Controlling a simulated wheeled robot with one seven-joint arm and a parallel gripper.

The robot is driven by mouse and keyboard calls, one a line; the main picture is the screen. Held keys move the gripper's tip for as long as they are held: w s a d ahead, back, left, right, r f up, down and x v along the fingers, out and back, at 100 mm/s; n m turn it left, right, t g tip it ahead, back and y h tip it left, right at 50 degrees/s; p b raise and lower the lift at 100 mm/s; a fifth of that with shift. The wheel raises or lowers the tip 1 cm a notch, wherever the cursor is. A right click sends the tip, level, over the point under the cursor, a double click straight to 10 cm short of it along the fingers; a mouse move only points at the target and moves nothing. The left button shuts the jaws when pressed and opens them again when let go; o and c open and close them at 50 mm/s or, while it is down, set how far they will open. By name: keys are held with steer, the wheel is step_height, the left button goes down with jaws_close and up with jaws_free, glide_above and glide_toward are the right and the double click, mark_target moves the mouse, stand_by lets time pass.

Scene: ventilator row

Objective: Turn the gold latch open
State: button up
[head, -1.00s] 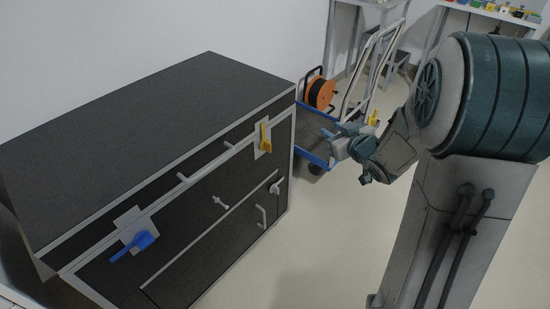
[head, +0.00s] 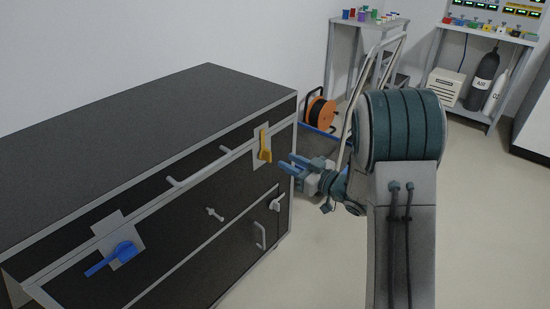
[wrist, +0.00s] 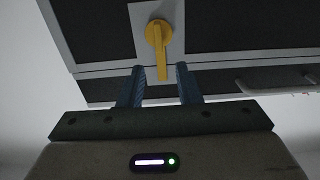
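The gold latch (head: 265,146) is on a light plate near the right end of the dark cabinet's front. Its handle hangs about straight down. In the wrist view the gold latch (wrist: 158,42) is ahead of my gripper, with the handle's tip lined up with the gap between the fingers. My gripper (head: 286,166) is just right of the latch in the head view, pointing at it. In the wrist view my gripper (wrist: 160,72) has its two blue fingers apart, with nothing clearly held. I cannot tell whether the handle's tip is between the fingertips.
The dark cabinet (head: 150,130) also has a blue latch (head: 124,252) at left, a grey bar handle (head: 198,168) and small grey fittings. A trolley with an orange cable reel (head: 321,113) stands behind my arm. Floor is clear at right.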

mark_target(267, 147)
steer(key=b+x, duration=0.1)
steer(key=x, duration=0.5)
steer(key=shift+a, duration=0.1)
steer(key=shift+c, duration=0.3)
steer(key=shift+w, duration=0.1)
jaws_close()
